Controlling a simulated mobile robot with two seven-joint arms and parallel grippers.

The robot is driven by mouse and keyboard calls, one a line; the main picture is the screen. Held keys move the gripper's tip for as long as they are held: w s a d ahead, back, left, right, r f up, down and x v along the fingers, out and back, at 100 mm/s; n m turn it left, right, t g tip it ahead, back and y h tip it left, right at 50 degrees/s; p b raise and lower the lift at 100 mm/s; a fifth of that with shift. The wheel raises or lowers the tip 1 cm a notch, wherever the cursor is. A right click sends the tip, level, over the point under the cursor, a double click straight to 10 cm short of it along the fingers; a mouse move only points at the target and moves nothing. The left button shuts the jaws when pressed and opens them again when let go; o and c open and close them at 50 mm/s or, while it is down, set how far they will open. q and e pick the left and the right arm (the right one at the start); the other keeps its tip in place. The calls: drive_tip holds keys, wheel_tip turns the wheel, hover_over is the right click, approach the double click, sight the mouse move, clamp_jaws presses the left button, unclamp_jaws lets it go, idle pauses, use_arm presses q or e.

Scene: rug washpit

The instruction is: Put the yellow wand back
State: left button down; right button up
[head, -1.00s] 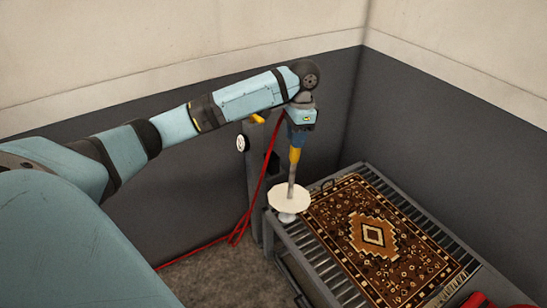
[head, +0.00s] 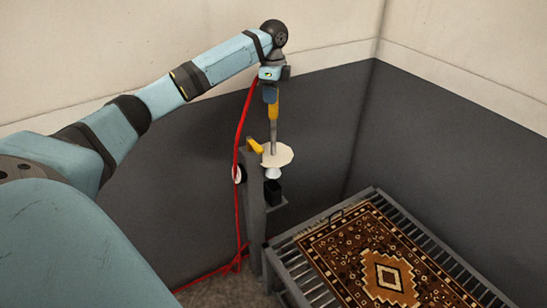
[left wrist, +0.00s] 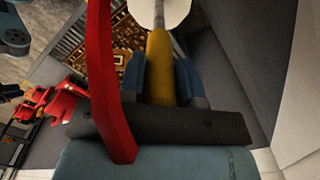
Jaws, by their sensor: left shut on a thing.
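The yellow wand (head: 274,112) hangs nose down from my left gripper (head: 271,95), which is shut on its upper part. Its grey tube runs down through a pale round disc (head: 278,156) to a whitish nozzle. In the left wrist view the wand's yellow grip (left wrist: 160,65) lies between the blue fingers (left wrist: 160,78). The nozzle shows just above a black open-looking holder (head: 273,190) on a grey post (head: 253,195); the depth gap is hard to judge. A yellow hook (head: 256,147) at the post's top is close beside the disc. My right gripper is not in view.
A red hose (head: 239,150) hangs from the wand end past the post to the floor. A round gauge (head: 238,174) is on the post. The slatted grey table (head: 285,262) with a patterned rug (head: 345,255) stands at right. Walls are close behind.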

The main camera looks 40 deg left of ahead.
use_arm(q)
drive_tip(key=shift+w+a, duration=0.15)
drive_tip(key=shift+a, duration=0.05)
drive_tip(key=b, duration=0.2)
hover_over(272, 146)
drive_tip(key=a, duration=0.1)
drive_tip(key=f, duration=0.7)
drive_tip(key=shift+w+f, duration=0.3)
drive_tip(key=shift+w, duration=0.1)
wheel_tip(272, 146, down, 6)
drive_tip(key=shift+a+f+b, duration=0.1)
drive_tip(key=shift+b, duration=0.55)
wheel_tip(272, 146, down, 6)
drive_tip(key=shift+b, duration=0.75)
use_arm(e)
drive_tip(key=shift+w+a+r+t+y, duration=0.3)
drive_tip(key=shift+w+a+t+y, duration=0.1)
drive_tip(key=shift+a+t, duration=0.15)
